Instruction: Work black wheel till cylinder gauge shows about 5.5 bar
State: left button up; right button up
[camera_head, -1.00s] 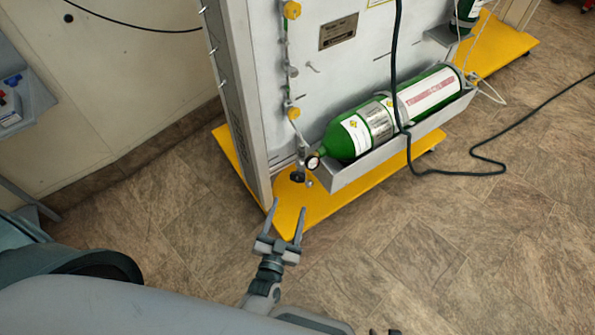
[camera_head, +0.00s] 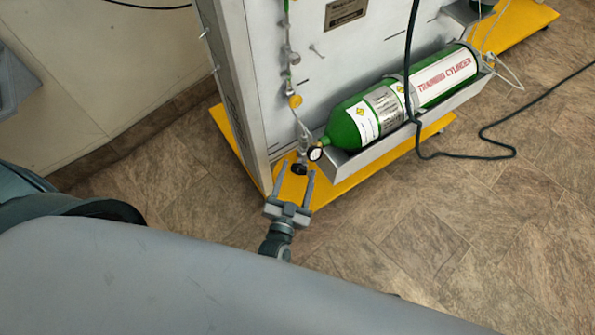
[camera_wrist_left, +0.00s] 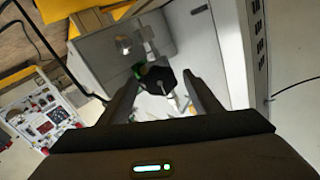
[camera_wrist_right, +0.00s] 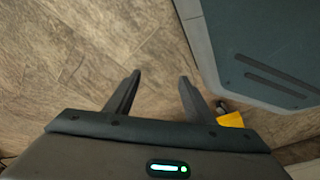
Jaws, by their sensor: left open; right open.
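The black wheel (camera_head: 299,169) sits at the valve end of the green training cylinder (camera_head: 344,132), low by the panel's corner. In the left wrist view the wheel (camera_wrist_left: 158,77) shows dark between the finger tips. The cylinder gauge (camera_head: 315,154) is a small round dial beside the wheel; its reading is too small to tell. My left gripper (camera_head: 291,185) is open, its fingers pointing at the wheel, with the tips close to it; I cannot tell whether they touch it. My right gripper (camera_wrist_right: 158,85) is open and empty over bare floor, seen only in the right wrist view.
The cylinder lies in a grey tray (camera_head: 350,164) on the panel stand's yellow base (camera_head: 425,136). A black cable (camera_head: 461,157) hangs over the cylinder and runs along the floor. The panel's side post (camera_head: 235,92) stands left of the wheel.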

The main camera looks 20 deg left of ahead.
pick_arm(q)
jog(key=shift+c, duration=0.6)
pick_arm(e)
jog(key=shift+s+d, duration=0.1)
pick_arm(q)
jog(key=c, duration=0.9)
pick_arm(e)
jog(key=shift+s+f, duration=0.15)
jog(key=shift+s, duration=0.05)
pick_arm(q)
jog(key=shift+n, duration=0.3)
pick_arm(e)
jog(key=shift+w, duration=0.2)
pick_arm(q)
jog(key=shift+n, duration=1.4)
jog(key=n, duration=0.4)
jog(key=shift+n+b, duration=0.3)
jog(key=shift+n, duration=1.4)
pick_arm(e)
jog(key=shift+d+r, duration=0.1)
jog(key=shift+r, duration=0.15)
